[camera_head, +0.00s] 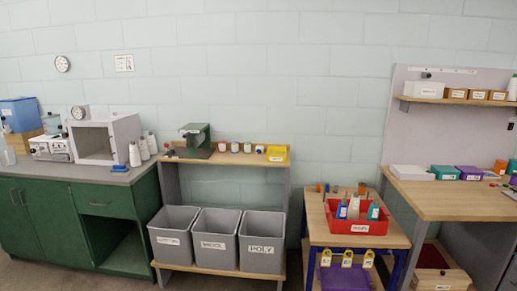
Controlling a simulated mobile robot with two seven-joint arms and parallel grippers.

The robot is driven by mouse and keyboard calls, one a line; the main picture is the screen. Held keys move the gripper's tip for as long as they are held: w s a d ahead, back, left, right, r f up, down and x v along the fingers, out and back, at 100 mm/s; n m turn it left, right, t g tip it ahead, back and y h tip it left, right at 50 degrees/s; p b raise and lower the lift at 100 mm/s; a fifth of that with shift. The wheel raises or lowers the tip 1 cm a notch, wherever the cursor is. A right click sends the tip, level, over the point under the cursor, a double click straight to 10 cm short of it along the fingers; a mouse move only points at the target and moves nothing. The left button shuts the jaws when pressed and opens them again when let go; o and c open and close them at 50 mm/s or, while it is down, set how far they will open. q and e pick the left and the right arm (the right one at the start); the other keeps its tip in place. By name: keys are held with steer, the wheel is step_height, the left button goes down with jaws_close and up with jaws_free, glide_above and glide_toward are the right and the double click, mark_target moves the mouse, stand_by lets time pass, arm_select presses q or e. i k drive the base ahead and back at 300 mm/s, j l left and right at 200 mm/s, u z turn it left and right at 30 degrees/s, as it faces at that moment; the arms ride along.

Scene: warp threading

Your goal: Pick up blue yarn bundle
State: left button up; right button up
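I cannot single out a blue yarn bundle with certainty. Several small spools or bundles stand in a row on the wooden top of the middle rack (231,158). One of them (247,147) looks bluish, but it is too small to tell whether it is yarn. A red tray (358,227) on the low wooden cart holds blue, white and teal bottle-like items. Neither of my grippers is in view.
A green cabinet (80,209) stands left. A wooden workbench (450,202) with small coloured boxes stands right. Floor shows between the rack and the low cart (398,240).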

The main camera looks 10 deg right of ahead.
mark_target(260, 150)
steer(key=i+j, duration=0.1)
steer(key=i, duration=2.65)
